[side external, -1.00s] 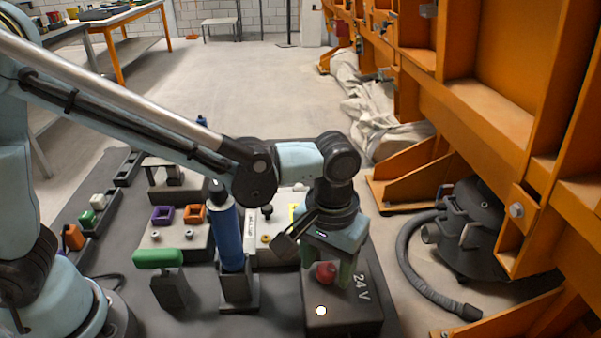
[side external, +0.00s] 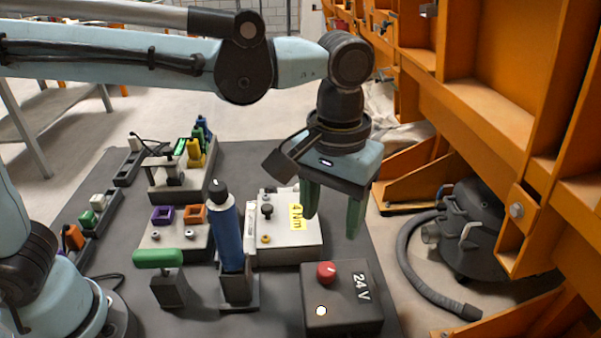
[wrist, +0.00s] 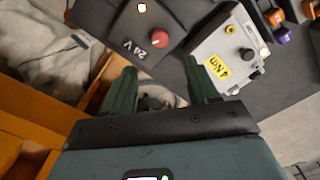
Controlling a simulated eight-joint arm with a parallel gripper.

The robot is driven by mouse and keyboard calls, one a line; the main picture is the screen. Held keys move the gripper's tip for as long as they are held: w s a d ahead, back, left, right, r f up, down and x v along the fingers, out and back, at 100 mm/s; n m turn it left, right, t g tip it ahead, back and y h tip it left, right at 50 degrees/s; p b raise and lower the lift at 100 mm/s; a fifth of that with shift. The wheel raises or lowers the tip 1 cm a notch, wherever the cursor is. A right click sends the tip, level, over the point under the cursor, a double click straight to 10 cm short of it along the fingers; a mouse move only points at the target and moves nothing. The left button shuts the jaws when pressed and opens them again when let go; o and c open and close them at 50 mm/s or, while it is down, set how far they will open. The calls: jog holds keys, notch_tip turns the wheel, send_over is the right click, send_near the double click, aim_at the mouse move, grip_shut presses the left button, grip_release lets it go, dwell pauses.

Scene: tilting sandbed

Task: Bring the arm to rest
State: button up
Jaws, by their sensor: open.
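My gripper (side external: 332,212) hangs with its green fingers pointing down, above and behind the dark 24 V box. The fingers are apart with nothing between them. The dark box (side external: 343,315) carries a red knob (side external: 326,272) and a lit lamp (side external: 321,310). In the wrist view my gripper (wrist: 160,80) shows two spread green fingers at the lower middle. There the red knob (wrist: 163,39) lies beyond the fingertips, clear of them.
A light box with a yellow 4 Nm label (side external: 297,217) stands behind the 24 V box. A blue cylindrical tool (side external: 228,238) stands upright in a holder to the left. A green-handled block (side external: 160,258) is nearby. Orange steel framing (side external: 500,130) rises on the right.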

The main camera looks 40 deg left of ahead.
jog(key=shift+r, duration=0.45)
jog(key=shift+a, duration=0.1)
jog(key=s+a+f+t, duration=0.1)
jog(key=a+t, duration=0.1)
jog(key=a, duration=0.5)
jog(key=s+a+f+m+t, duration=0.1)
jog(key=a+f+t, duration=0.1)
jog(key=a, duration=0.5)
jog(key=s+a+f+t, duration=0.1)
jog(key=a+t, duration=0.2)
jog(key=a, duration=0.5)
jog(key=shift+s+f, duration=0.15)
jog(key=shift+f, duration=0.05)
